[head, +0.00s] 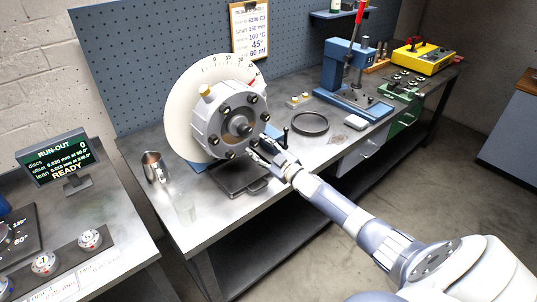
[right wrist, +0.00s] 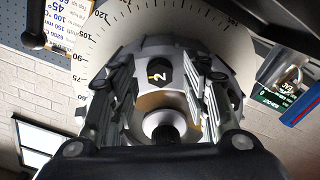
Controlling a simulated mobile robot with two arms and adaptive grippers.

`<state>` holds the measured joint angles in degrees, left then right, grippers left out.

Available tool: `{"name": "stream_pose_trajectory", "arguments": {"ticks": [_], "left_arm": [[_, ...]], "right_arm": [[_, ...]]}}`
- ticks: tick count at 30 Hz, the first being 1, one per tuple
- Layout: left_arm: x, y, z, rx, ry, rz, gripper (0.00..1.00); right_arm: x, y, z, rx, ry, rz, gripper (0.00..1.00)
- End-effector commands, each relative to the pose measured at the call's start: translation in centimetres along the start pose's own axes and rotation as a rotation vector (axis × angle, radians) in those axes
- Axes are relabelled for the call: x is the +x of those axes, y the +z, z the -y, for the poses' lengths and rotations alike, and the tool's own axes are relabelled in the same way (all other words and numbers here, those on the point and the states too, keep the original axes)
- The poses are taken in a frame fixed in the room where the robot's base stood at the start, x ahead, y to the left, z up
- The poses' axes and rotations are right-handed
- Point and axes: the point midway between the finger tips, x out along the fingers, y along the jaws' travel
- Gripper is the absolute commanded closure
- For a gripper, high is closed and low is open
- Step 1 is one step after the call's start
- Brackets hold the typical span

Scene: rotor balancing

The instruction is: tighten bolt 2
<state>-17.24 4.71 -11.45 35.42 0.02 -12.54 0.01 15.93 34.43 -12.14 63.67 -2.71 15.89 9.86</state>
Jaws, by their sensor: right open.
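The rotor (head: 205,128) is a grey hub with several dark bolts on its face, mounted in front of a white graduated disc (head: 180,110). In the right wrist view, bolt 2 (right wrist: 158,72) is a black bolt head beside a yellow-marked number 2. My right gripper (head: 257,153) is at the lower right of the hub face. Its open fingers (right wrist: 158,88) stand either side of bolt 2 in the wrist view, with no visible grip on it. I cannot tell which bolt is number 2 in the head view. My left gripper is out of view.
A run-out display (head: 58,160) reads READY at left. A black ring (head: 310,124) lies right of the rotor. A blue press (head: 340,75) stands further back.

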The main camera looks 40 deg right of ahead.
Motion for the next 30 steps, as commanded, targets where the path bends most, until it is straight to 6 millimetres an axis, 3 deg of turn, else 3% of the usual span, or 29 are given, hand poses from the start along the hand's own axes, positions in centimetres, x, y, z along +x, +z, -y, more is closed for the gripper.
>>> {"name": "stream_pose_trajectory", "arguments": {"ticks": [21, 30], "left_arm": [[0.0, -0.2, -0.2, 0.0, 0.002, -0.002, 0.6], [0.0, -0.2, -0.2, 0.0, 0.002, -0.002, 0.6]], "right_arm": [[-10.1, 0.2, 0.0, 0.0, -0.001, 0.003, 0.57], [-11.8, 0.1, 0.0, 0.001, 0.0, 0.001, 0.57]]}}
